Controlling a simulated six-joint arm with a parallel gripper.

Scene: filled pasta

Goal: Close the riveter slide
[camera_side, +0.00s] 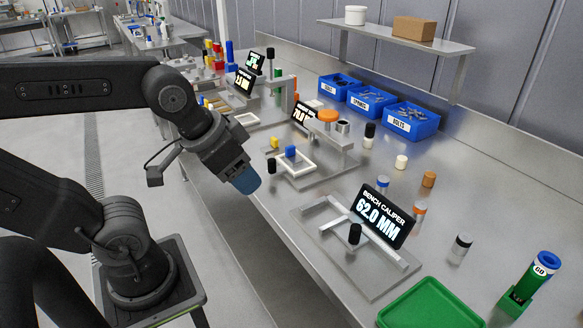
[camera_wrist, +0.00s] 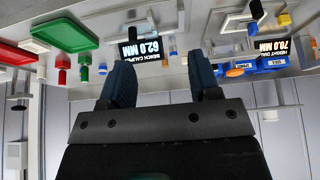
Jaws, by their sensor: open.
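No part in either view is labelled as a riveter, so I cannot tell which station holds its slide. The bench caliper (camera_side: 383,216) reads 62.0 MM and has a flat base with a metal rail and a black knob (camera_side: 355,234). It also shows upside down in the wrist view (camera_wrist: 147,50). Behind it is a station with a white square frame (camera_side: 296,172), an orange disc (camera_side: 327,115) and a tilted display (camera_side: 304,117). My gripper (camera_side: 246,181) hangs in the air at the bench's front edge, left of the caliper. Its blue fingers (camera_wrist: 161,75) are apart and empty.
A green tray (camera_side: 432,306) and a green-blue GO gauge (camera_side: 534,276) are at the near right. Blue bins (camera_side: 411,121) stand along the back wall under a shelf (camera_side: 398,37). Small cylinders stand on the bench.

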